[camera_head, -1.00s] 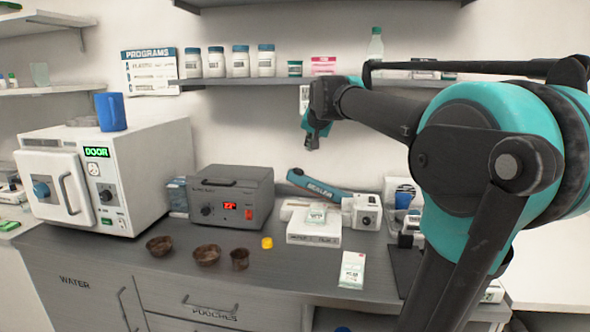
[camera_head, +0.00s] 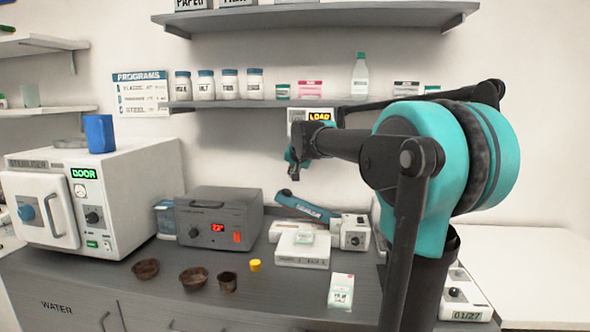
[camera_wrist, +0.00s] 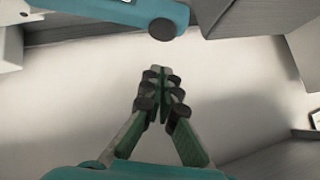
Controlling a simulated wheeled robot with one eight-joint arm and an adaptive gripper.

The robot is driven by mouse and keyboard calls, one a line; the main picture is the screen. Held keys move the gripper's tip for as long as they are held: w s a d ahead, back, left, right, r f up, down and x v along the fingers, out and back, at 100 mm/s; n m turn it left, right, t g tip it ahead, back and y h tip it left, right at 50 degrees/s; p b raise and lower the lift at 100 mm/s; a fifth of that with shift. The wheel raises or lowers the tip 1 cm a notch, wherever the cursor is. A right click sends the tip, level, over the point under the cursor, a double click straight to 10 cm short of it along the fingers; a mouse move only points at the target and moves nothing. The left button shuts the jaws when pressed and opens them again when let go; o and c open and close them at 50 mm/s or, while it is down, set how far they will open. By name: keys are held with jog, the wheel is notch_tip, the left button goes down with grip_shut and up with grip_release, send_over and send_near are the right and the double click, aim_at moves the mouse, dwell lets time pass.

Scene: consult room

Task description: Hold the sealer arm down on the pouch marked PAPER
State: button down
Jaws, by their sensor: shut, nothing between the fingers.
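The sealer arm (camera_head: 308,206) is a teal bar with lettering, raised and tilted behind the sealer's white body (camera_head: 352,240). In the wrist view the teal bar (camera_wrist: 115,10), ending in a dark round knob, crosses the top. A small pale pouch (camera_head: 305,237) with a green print lies on the white block in front. Another white and green pouch (camera_head: 341,290) lies on the counter near the front edge. Their marks are too small to read. My gripper (camera_head: 292,170) is shut and empty, pointing down above the sealer arm, apart from it; its fingers (camera_wrist: 160,78) meet in the wrist view.
A grey box with a red display (camera_head: 218,222) stands left of the sealer, and a white steriliser (camera_head: 120,200) farther left. Several brown bowls (camera_head: 193,277) and a yellow cap (camera_head: 255,265) lie in front. A shelf (camera_head: 240,104) hangs behind my gripper.

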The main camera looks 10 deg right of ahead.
aim_at(287, 190)
jog(key=f, duration=0.1)
jog(key=w+f, duration=0.1)
jog(key=f, duration=0.1)
jog(key=w+a+f, duration=0.1)
jog(key=shift+w+f, duration=0.2)
jog(key=shift+a+f, duration=0.2)
jog(key=shift+f, duration=0.3)
